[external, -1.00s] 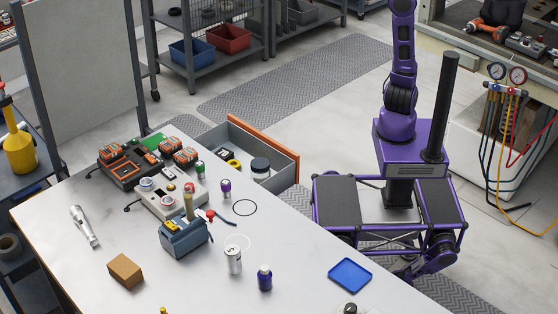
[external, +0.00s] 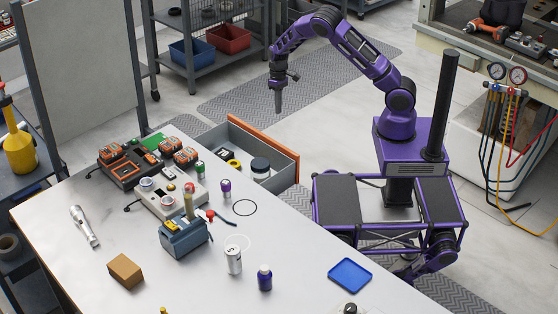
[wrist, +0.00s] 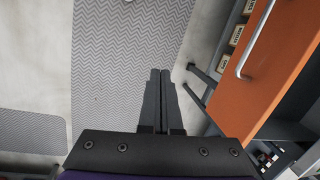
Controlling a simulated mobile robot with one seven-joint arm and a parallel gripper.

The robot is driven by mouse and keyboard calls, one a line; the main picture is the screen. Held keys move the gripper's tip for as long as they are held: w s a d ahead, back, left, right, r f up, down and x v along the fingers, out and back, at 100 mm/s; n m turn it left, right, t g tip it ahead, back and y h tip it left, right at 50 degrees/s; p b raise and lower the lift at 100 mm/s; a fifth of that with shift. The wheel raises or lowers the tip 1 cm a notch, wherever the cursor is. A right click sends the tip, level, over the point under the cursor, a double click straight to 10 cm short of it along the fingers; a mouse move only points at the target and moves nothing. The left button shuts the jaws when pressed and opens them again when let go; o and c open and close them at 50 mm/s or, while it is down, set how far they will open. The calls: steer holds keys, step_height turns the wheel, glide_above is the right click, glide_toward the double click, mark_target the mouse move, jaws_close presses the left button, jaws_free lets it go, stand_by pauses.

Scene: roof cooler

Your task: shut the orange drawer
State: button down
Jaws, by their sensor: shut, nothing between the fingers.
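The orange drawer (external: 264,146) is pulled out from the far side of the workbench, with its orange front facing away from the bench. Inside it lie a dark round jar (external: 260,166) and a yellow-and-black item (external: 233,165). In the wrist view the orange front (wrist: 264,82) fills the right side, with a pale bar handle (wrist: 254,42) on it. My gripper (external: 278,108) points down in the air beyond the drawer front, apart from it. In the wrist view my gripper (wrist: 160,72) has its two dark fingers together, with nothing between them.
The workbench (external: 60,240) holds battery chargers (external: 122,165), a blue-grey device (external: 184,238), a can (external: 233,260) and a blue tray (external: 350,275). A shelf with blue and red bins (external: 228,39) stands at the back. Patterned mats (external: 300,85) cover open floor beyond the drawer.

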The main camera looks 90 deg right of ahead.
steer(key=s+a+f+m+t+y, duration=0.2)
steer(key=s+a+f+m+y, duration=0.35)
steer(key=s, duration=0.25)
steer(key=s+a+f+m+t+y, duration=0.2)
steer(key=s+a+f+m+y, duration=0.25)
steer(key=s+a+m, duration=0.2)
steer(key=w+a+r+m+t, duration=0.3)
steer(key=w+a+m+t, duration=0.5)
steer(key=a, duration=0.5)
steer(key=shift+w+a+t, duration=0.2)
steer(key=shift+w+t, duration=0.2)
steer(key=shift+w, duration=0.4)
steer(key=shift+w+r, duration=0.1)
steer(key=x, duration=2.6)
steer(key=shift+a+r+p, duration=0.2)
steer(key=shift+a+p, duration=0.05)
steer(key=shift+p, duration=0.1)
steer(key=shift+w+a+r, duration=0.1)
steer(key=shift+a+r, duration=0.1)
steer(key=shift+a, duration=0.05)
